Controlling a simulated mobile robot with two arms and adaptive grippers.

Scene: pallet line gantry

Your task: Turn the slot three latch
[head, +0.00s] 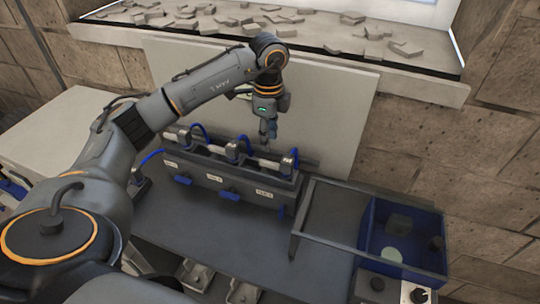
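A dark grey box (239,182) with three labelled slots stands on the table. The label on its right end appears to read slot 3 (265,193). A small blue latch (281,212) hangs down near that right end. Two other blue latches, at the left (182,180) and middle (229,195), stick out from the front. My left gripper (268,132) points down above the back of the box, between the middle and right fittings, apart from the slot three latch. Its fingers are small and close together, so I cannot tell whether they are open. My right gripper is not in view.
A grey rail frame (345,193) and a blue bin (367,235) with a grey block and a pale disc stand to the right. A panel with black knobs (418,295) is in front of the bin. A pale board (335,110) stands behind.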

